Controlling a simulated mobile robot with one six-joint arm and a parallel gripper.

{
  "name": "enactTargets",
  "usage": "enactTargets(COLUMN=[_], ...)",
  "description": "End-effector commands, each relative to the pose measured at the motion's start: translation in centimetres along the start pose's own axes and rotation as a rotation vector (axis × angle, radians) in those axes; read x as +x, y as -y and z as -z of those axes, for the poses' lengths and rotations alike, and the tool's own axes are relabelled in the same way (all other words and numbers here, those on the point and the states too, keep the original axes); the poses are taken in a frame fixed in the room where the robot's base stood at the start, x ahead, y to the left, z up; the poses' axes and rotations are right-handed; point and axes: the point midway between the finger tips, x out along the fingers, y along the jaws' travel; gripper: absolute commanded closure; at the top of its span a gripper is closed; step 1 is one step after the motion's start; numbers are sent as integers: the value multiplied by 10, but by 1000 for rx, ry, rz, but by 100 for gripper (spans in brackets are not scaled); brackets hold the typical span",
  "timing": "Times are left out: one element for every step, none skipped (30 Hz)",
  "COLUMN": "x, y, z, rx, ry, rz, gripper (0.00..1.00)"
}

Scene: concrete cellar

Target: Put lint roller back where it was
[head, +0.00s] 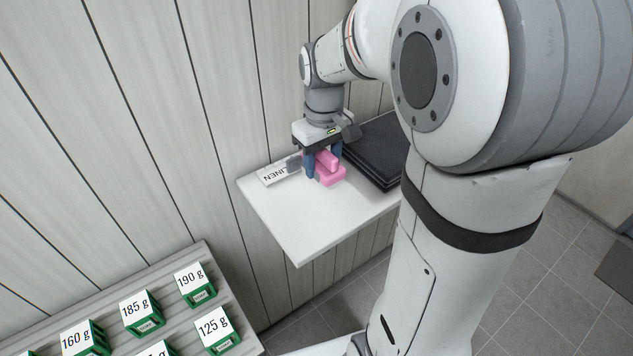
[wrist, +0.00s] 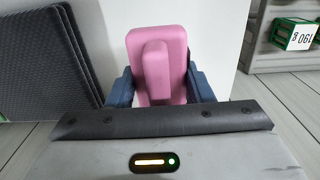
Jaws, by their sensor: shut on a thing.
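The lint roller is most likely the pink object (head: 329,169), a block with a narrower raised bar on it. It is at the white shelf's surface in the head view, and it also shows in the wrist view (wrist: 172,50). My gripper (head: 323,166) points down over the shelf. Its blue fingers (wrist: 158,88) are shut on the pink object, one on each side. I cannot tell whether the object rests on the shelf or is just above it.
The white shelf (head: 290,222) stands against the panelled wall. A "LINEN" sign (head: 275,174) lies at its wall side, and dark folded or stacked items (head: 372,150) lie to the right. The shelf's front is clear. A lower rack holds several green-and-white weight boxes (head: 140,312).

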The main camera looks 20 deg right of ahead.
Motion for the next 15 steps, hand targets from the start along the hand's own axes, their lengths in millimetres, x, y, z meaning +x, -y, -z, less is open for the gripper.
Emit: enactTargets(x=[9,14,19,23,25,28,31,34,39,44,49,54,58,61,64], y=[0,0,0,0,0,0,0,0,0,-1,-1,-1,-1,-1,-2], z=[0,0,0,0,0,0,0,0,0,-1,-1,-1,-1,0,-1], rx=[-1,-1,-1,0,0,0,1,1,2,2,3,3,4,4,4], ry=[4,3,3,2,2,1,1,1,2,3,4,3,3,2,2], rz=[2,1,1,1,1,1,0,1,1,1,2,1,1,1,1], gripper=[82,82,82,82,82,82,82,82,82,82,82,82,82,82,82])
